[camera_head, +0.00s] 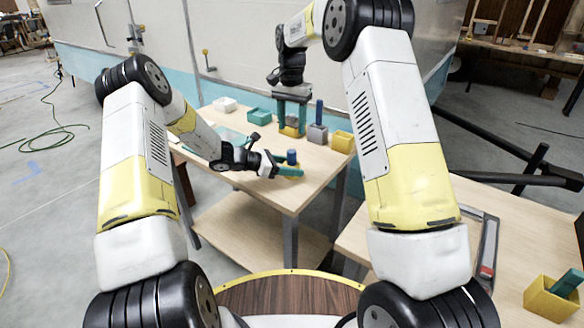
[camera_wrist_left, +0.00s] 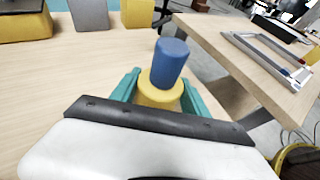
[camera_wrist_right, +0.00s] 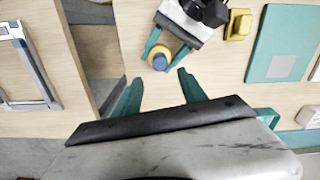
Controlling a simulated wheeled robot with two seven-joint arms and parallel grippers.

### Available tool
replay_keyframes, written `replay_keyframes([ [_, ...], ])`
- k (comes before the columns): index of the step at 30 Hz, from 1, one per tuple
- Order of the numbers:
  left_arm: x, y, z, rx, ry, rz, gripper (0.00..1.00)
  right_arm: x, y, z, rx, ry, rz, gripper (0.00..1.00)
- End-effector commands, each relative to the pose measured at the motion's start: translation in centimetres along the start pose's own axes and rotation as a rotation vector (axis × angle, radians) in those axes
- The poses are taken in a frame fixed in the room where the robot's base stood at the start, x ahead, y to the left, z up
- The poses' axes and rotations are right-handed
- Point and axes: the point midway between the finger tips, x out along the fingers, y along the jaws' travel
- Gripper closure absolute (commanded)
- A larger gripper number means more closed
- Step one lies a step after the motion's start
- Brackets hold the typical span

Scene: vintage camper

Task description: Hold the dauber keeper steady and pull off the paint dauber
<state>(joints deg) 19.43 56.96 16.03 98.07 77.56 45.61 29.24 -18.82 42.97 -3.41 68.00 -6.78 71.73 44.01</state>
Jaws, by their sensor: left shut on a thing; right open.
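The dauber keeper is a yellow round holder (camera_wrist_left: 160,95) seen in the left wrist view, with the blue paint dauber (camera_wrist_left: 169,62) standing up out of it. In the head view the blue dauber (camera_head: 291,157) shows above the teal fingers of my left gripper (camera_head: 286,171), near the table's front edge. My left gripper is shut around the yellow keeper. My right gripper (camera_head: 291,116) is farther back, open and empty, fingers pointing down. In the right wrist view, its spread fingers (camera_wrist_right: 160,92) are apart from the keeper and dauber (camera_wrist_right: 159,62).
Behind stand a grey block (camera_head: 317,135) with a blue upright piece, a yellow block (camera_head: 342,142), and another yellow block (camera_head: 290,131) below my right gripper. A teal box (camera_head: 259,116) and white box (camera_head: 225,104) stand at the back left. Table (camera_head: 262,185) is bare between.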

Motion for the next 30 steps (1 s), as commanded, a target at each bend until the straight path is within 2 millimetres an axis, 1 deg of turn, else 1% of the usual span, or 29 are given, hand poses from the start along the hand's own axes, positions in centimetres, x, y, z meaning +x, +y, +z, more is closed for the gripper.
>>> replay_keyframes([
  [6, 0.0, 0.0, 0.0, 0.0, 0.0, 0.0, 0.98, 2.2, 0.0, 0.1, -0.229, -0.003, 0.003, 0.51],
  [10, 0.0, 0.0, 0.0, 0.0, 0.0, 0.0, 0.98, 3.1, 0.0, 0.0, -0.321, -0.002, 0.002, 0.51],
  [14, 0.0, 0.0, 0.0, 0.0, 0.0, 0.0, 0.98, 4.2, 0.0, 0.0, -0.345, -0.003, 0.003, 0.51],
  [17, 0.0, 0.0, 0.0, 0.0, 0.0, 0.0, 0.98, 5.3, 0.0, 0.0, -0.343, -0.004, 0.003, 0.51],
  [24, 0.0, 0.0, 0.0, 0.0, 0.0, 0.0, 0.98, 8.6, 0.1, 0.0, -0.341, -0.003, 0.003, 0.51],
  [30, 0.0, 0.0, 0.0, 0.0, 0.0, 0.0, 0.98, 10.5, 0.0, 0.0, -0.341, -0.002, 0.002, 0.51],
])
